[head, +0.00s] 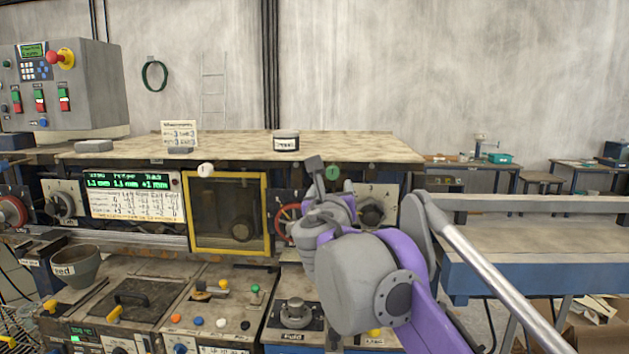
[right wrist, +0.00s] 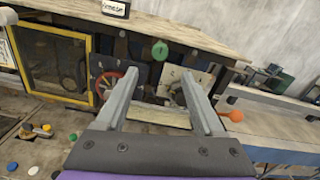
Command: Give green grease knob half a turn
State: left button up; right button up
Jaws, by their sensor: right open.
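A round green knob (head: 332,173) sits just under the front edge of the wooden top, right of centre. It also shows in the right wrist view (right wrist: 160,50), above and beyond the fingertips. My right gripper (head: 322,180) is raised in front of the machine, close to the green knob in the picture. In the right wrist view its two fingers (right wrist: 160,78) are spread apart with nothing between them. I see no contact with the knob. A smaller green knob (head: 255,288) stands on the lower panel. My left gripper is not in view.
A red handwheel (head: 288,222) and a dark dial (head: 371,212) lie behind my right arm. A yellow-framed window (head: 230,249) is to the left. A labelled dark jar (head: 286,141) stands on the wooden top (head: 240,147). A blue-sided conveyor (head: 540,270) extends right.

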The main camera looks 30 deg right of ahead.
aim_at(333, 174)
jog(key=p+x, duration=0.1)
jog(key=x, duration=1)
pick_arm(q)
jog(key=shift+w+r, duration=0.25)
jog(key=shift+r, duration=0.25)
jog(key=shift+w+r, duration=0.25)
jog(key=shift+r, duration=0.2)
pick_arm(e)
jog(key=shift+s, duration=0.1)
grip_shut()
